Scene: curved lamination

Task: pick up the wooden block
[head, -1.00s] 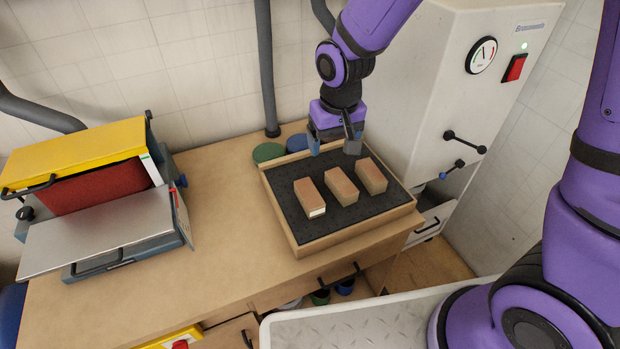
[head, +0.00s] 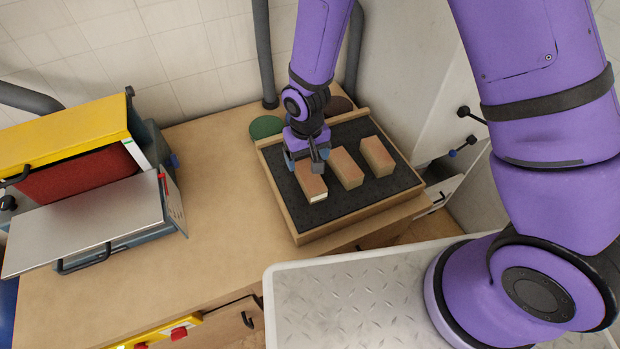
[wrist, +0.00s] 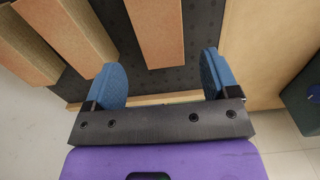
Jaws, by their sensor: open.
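Three wooden blocks lie in a dark-lined tray (head: 287,222) on the workbench. The left block (head: 313,188) has a pale near end; the middle block (head: 347,169) and right block (head: 377,157) stand beside it. My gripper (head: 304,163) is open, pointing down over the far end of the left block and hiding part of it. In the wrist view, my gripper (wrist: 163,80) shows two blue pads apart, with one block (wrist: 156,32) lined up between them. No contact shows; the exact height above it is unclear.
A sander with a yellow cover (head: 65,135) and metal plate (head: 85,225) stands at left. A green disc (head: 266,127) lies behind the tray. The bench (head: 220,180) between sander and tray is clear. A white cabinet (head: 435,100) stands at right.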

